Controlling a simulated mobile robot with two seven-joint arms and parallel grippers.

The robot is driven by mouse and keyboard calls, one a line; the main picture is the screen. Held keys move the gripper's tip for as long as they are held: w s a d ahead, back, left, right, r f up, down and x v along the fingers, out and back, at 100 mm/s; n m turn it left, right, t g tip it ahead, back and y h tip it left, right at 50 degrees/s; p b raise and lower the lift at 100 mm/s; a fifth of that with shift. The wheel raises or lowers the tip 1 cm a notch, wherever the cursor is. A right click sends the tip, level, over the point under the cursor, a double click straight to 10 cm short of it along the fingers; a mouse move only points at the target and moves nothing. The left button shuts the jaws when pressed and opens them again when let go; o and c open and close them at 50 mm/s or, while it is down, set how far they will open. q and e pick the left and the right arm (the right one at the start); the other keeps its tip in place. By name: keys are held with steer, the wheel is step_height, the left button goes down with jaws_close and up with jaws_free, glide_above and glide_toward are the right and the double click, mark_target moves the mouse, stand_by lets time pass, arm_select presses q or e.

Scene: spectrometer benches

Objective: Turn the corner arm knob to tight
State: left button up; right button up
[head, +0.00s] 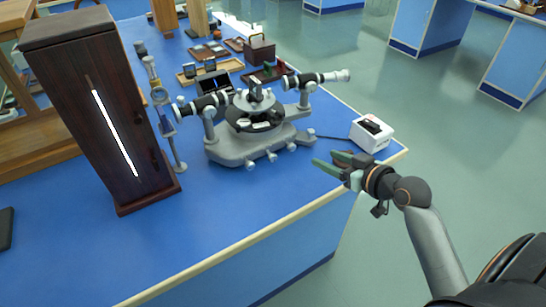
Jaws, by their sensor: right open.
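A grey spectrometer (232,150) with a round dark table and two black tubes stands on the blue bench. Several small pale knobs, among them a left one (250,164) and a middle one (271,156), stick out along its front edge. I cannot tell which is the corner arm knob or how tight it is. My right gripper (325,159) is open and empty, just right of the spectrometer's front right corner. Its green fingers point left, toward the knobs, and appear apart from them. My left gripper is out of view.
A tall dark wooden lamp housing (70,105) with a bright slit stands left. A white box (372,134) sits by the bench's right corner, close behind my right gripper. Wooden trays (200,72) lie at the back. The blue bench (215,215) is clear in front.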

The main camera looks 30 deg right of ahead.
mark_target(293, 148)
steer(key=shift+s+a+m, duration=0.35)
steer(key=shift+a+m, duration=0.05)
steer(key=shift+w+y, duration=0.15)
steer(key=shift+y, duration=0.15)
steer(key=b+x, duration=0.1)
steer(key=x, duration=1.1)
steer(key=shift+f, duration=0.1)
steer(key=shift+d, duration=0.1)
jaws_close()
